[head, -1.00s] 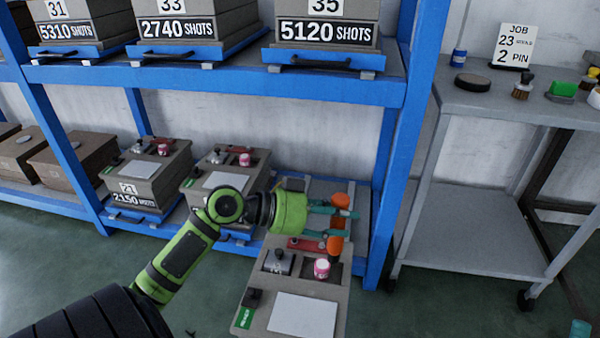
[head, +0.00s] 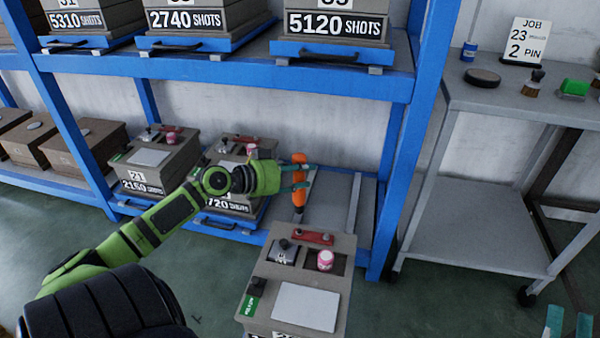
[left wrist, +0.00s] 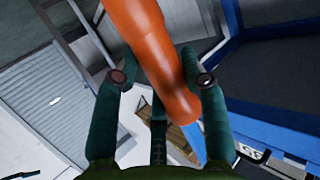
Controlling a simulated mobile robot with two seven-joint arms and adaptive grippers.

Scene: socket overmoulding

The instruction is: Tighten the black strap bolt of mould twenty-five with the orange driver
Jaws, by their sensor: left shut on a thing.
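My left gripper (head: 291,180) is shut on the orange driver (head: 299,172). The driver stands roughly upright, its dark tip pointing down. In the picture the tip is above the far edge of the front mould (head: 262,275), apart from its red strap (head: 314,237). Small dark bolt heads show on the strap; I cannot tell which is the black strap bolt. The mould's number is cut off at the bottom edge. The driver also fills the middle of the left wrist view (left wrist: 160,60), between the fingers. My right gripper (head: 568,323) shows only its teal fingertips, spread apart.
The front mould carries a pink-white jar (head: 325,260), a white plate (head: 305,306) and a green tag (head: 249,305). Other moulds (head: 155,162) stand left on the blue rack (head: 230,85). The lower shelf beyond the front mould is bare. A grey cart (head: 470,235) stands right.

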